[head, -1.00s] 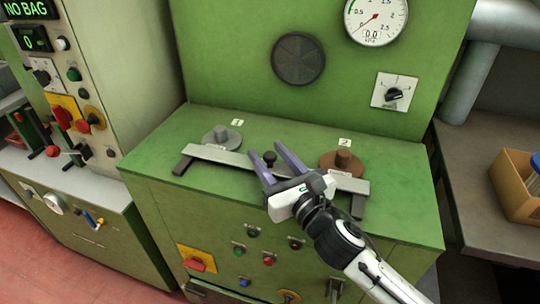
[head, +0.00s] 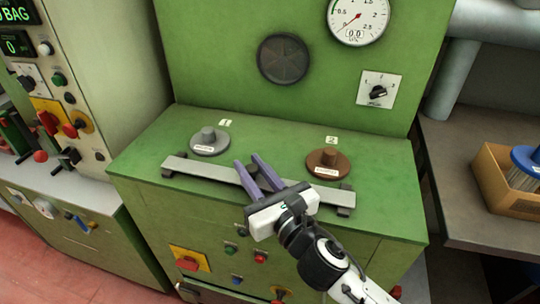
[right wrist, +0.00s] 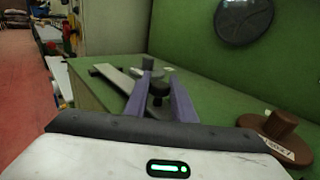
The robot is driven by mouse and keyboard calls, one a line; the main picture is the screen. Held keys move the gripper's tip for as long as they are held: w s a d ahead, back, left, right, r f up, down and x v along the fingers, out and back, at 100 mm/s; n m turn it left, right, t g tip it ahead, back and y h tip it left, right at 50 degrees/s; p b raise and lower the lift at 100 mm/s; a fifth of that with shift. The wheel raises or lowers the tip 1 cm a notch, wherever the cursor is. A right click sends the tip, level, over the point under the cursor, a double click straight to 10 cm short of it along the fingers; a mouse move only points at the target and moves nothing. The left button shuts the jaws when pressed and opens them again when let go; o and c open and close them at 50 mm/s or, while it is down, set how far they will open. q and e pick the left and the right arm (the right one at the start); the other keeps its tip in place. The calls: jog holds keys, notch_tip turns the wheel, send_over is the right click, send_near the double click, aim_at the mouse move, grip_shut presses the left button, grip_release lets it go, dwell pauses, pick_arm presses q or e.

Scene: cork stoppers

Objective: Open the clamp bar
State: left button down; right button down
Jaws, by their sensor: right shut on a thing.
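The clamp bar (head: 210,174) is a flat grey bar lying across the front of the green bench top, in front of both stoppers. A black knob (head: 254,171) stands at its middle and also shows in the right wrist view (right wrist: 158,90). My right gripper (head: 248,164) has its purple fingers on either side of the knob, shut on it. The grey stopper (head: 209,140), by label 1, and the brown stopper (head: 328,162), by label 2, stand uncovered behind the bar. My left gripper is not in view.
A green back panel with a round gauge (head: 358,16), a dark round vent (head: 284,58) and a rotary switch (head: 379,91) rises behind the bench top. A control cabinet (head: 110,60) stands at the left. A cardboard box (head: 490,180) sits on the right-hand table.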

jog(key=c, duration=1.5)
grip_release()
jog(key=shift+w, duration=0.1)
jog(key=shift+c, duration=0.2)
jog(key=shift+d, duration=0.1)
jog(key=shift+s+d, duration=0.2)
jog(key=shift+s, duration=0.25)
jog(key=v, duration=0.9)
jog(key=shift+s, duration=0.15)
